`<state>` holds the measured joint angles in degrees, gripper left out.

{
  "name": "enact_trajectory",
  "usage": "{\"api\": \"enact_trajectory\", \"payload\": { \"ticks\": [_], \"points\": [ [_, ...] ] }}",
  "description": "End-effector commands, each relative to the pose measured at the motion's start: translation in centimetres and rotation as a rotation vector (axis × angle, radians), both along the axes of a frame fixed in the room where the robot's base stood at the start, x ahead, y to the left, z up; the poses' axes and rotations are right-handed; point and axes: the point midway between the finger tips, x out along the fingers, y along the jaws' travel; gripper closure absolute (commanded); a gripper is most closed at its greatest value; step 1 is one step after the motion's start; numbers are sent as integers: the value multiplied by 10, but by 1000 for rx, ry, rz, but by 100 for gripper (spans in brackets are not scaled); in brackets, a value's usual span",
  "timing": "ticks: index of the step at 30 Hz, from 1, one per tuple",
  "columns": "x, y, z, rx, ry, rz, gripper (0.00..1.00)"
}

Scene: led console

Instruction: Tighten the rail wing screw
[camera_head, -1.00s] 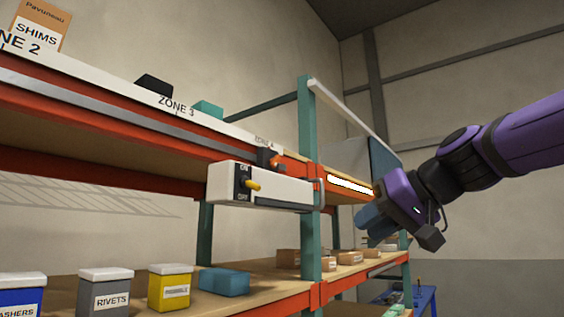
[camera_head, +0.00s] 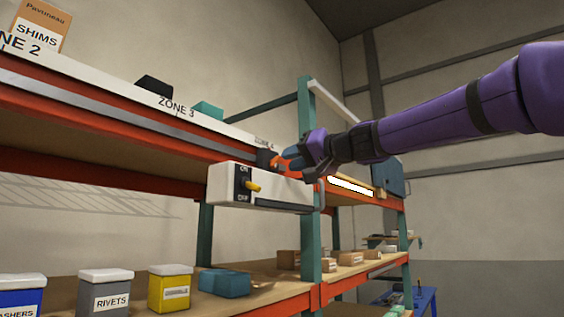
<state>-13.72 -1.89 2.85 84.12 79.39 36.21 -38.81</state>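The rail wing screw (camera_head: 277,164) is orange, on a black clamp (camera_head: 263,158) at the shelf rail, just above the white console box (camera_head: 225,184). My gripper (camera_head: 289,160) is at the wing screw, coming from the right. Its blue fingertips overlap the orange part in this view. I cannot tell whether the fingers touch the screw or are closed on it. The console box hangs below the rail, with a yellow toggle lever (camera_head: 253,187) between the ON and OFF marks.
A lit white strip (camera_head: 350,186) is right of the box, below my arm. A teal upright post (camera_head: 310,240) stands behind the box's right end. The lower shelf holds a grey rivets bin (camera_head: 106,293), a yellow bin (camera_head: 170,292) and a blue bin (camera_head: 224,283).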

Motion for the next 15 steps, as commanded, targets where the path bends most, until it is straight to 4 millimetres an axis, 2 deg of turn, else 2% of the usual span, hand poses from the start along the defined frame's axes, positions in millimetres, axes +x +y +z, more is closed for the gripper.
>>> {"api": "enact_trajectory", "payload": {
  "ticks": [6,15],
  "points": [
    [17,22,0,1,0,1,76],
    [23,29,0,0,0,-1,76]
  ]
}}
